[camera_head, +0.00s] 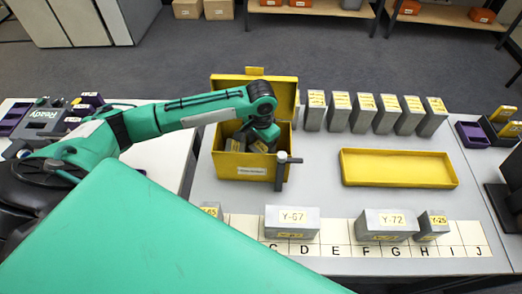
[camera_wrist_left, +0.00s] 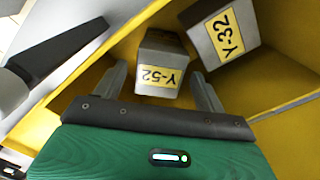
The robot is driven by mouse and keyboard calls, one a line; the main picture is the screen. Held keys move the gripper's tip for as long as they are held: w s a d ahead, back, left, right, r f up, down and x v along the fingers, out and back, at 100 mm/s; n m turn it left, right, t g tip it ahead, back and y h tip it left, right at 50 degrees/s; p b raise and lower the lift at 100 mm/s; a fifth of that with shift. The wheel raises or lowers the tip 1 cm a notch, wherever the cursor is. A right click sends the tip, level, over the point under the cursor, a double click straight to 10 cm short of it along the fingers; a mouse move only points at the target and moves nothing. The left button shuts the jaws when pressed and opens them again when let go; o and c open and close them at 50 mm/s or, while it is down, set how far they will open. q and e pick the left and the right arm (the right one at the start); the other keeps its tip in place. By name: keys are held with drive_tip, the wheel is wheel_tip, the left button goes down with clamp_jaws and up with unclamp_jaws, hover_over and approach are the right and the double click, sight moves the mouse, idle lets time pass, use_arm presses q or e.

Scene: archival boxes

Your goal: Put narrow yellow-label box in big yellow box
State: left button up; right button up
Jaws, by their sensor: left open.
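The big yellow box (camera_head: 275,170) stands open on the table, its lid raised at the back. My left gripper (camera_head: 257,142) is down inside it. In the left wrist view, the left gripper (camera_wrist_left: 160,78) is open, with a finger on each side of a grey box labelled Y-52 (camera_wrist_left: 160,62). Whether the fingers touch it I cannot tell. A grey box labelled Y-32 (camera_wrist_left: 222,35) lies beside it in the yellow box. A narrow grey box with a yellow label, Y-25 (camera_head: 432,226), stands at the right of the lettered strip. My right gripper is not in view.
Wider boxes Y-67 (camera_head: 292,220) and Y-72 (camera_head: 386,224) stand on the lettered strip (camera_head: 340,240); another labelled box (camera_head: 211,209) is partly hidden. A shallow yellow tray (camera_head: 398,182) is empty. Several upright grey boxes (camera_head: 362,113) line the back.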

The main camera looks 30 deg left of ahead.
use_arm(q)
wheel_tip(320, 180, up, 8)
drive_tip(key=shift+r+b, duration=0.2)
drive_tip(key=shift+b, duration=0.3)
drive_tip(key=shift+s+f, duration=0.1)
